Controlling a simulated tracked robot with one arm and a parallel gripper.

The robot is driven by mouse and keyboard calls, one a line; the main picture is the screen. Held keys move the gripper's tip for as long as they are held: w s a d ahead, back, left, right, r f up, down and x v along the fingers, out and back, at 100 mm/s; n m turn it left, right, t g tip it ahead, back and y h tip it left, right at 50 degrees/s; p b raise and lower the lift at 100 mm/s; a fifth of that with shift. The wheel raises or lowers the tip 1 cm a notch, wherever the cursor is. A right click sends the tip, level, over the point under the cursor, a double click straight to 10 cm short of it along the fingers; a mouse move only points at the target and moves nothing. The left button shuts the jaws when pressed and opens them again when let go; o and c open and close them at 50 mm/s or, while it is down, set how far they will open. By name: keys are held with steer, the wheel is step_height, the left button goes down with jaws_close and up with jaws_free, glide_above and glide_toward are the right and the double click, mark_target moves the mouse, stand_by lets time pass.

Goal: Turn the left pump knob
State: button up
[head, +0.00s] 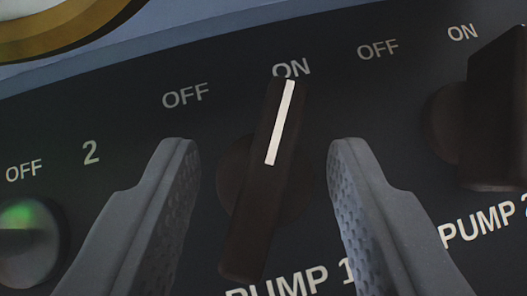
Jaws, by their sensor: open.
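The left pump knob (262,180) is a dark brown bar-shaped knob with a white line, above the label "PUMP 1". Its white line points up at "ON", leaning slightly right. My gripper (258,165) is open, with one grey textured finger on each side of the knob. Gaps show between both fingers and the knob in the picture, and I cannot tell how far the fingertips are from the panel. The lower part of the "PUMP 1" label is cut off by the frame, and the right finger covers its end.
A second dark knob (492,115), labelled "PUMP 2", stands at the right, close to my right finger. A round green-lit button (28,240) is at the lower left, by "OFF" and "2". A brass-coloured ring (75,38) shows at the top left beyond the dark panel.

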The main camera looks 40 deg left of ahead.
jaws_close()
steer(key=shift+d, duration=0.15)
steer(key=shift+p, duration=0.35)
